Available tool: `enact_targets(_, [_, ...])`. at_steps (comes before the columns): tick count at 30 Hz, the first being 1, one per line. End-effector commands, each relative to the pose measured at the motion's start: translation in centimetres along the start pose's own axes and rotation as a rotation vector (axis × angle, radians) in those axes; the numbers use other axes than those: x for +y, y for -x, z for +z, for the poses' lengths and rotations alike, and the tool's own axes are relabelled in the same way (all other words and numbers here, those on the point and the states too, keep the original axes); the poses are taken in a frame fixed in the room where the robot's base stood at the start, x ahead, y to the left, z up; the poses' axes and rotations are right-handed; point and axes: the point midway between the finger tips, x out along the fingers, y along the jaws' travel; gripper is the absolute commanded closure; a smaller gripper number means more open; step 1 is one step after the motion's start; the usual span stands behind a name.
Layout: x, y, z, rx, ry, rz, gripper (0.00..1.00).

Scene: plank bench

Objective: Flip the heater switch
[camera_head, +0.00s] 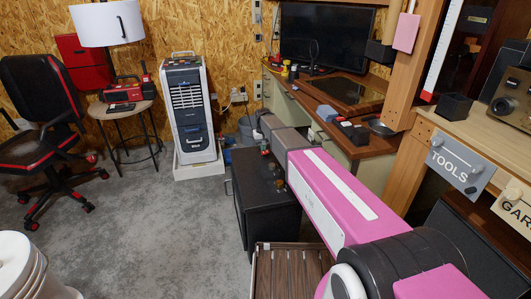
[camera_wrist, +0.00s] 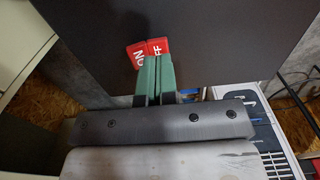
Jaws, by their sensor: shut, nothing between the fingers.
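In the wrist view, a red switch piece (camera_wrist: 137,49) with white "ON" and "OFF" lettering shows against a dark flat panel (camera_wrist: 220,50). My gripper (camera_wrist: 153,62) has its two green fingers shut together, with nothing between them. The fingertips overlap the lettering and hide part of it; I cannot tell whether they touch the switch. A tall white and grey appliance (camera_head: 187,105) with a louvred front stands by the wooden wall in the head view. In that view my pink arm reaches over a dark cabinet (camera_head: 268,208), and the fingertips are too small to make out clearly.
A wooden desk (camera_head: 322,112) with a monitor (camera_head: 328,38) stands at the back right. A bench with a "TOOLS" sign (camera_head: 460,165) is at the right. A round side table (camera_head: 121,107) and an office chair (camera_head: 43,110) stand left.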

Motion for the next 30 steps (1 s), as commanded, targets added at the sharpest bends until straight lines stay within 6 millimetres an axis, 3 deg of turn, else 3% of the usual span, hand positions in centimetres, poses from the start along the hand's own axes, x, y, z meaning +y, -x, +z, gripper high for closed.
enact_targets(24, [0.0, 5.6, 0.0, 0.001, 0.0, 0.0, 1.0])
enact_targets(30, [0.0, 5.8, 0.0, 0.0, 0.0, 0.0, 1.0])
